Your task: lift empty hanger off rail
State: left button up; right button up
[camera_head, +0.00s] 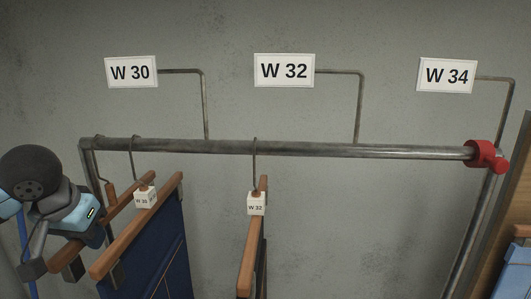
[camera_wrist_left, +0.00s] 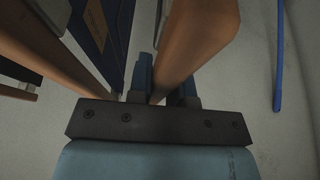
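An empty wooden hanger (camera_head: 121,213) hangs at the left end of the metal rail (camera_head: 290,149). No garment shows on it. My left gripper (camera_head: 62,248) is at the near end of its bar. In the left wrist view the wooden bar (camera_wrist_left: 200,40) runs between the two blue fingers (camera_wrist_left: 163,88), which sit close against both sides, so the gripper looks shut on it. The hanger's hook is thin and partly hidden near the rail's left corner. My right gripper is not in view.
Just right hangs a hanger (camera_head: 153,208) with dark blue trousers (camera_head: 158,255) and a W 30 tag. A W 32 hanger (camera_head: 249,258) hangs mid-rail. A red clamp (camera_head: 484,156) is at the rail's right end. The rail between them is clear.

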aim_at(51, 261)
pick_arm(q)
jog(key=shift+r, duration=0.25)
grip_shut()
jog(key=shift+r+p, duration=0.75)
jog(key=shift+r, duration=1.05)
jog(key=shift+s, duration=0.15)
jog(key=shift+s, duration=0.25)
jog(key=shift+s+a+b, duration=0.2)
jog(key=shift+s+b, duration=0.5)
jog(key=shift+s, duration=1.35)
jog(key=shift+s+a+b, duration=0.15)
jog(key=shift+s+b, duration=0.5)
jog(key=shift+s, duration=1.35)
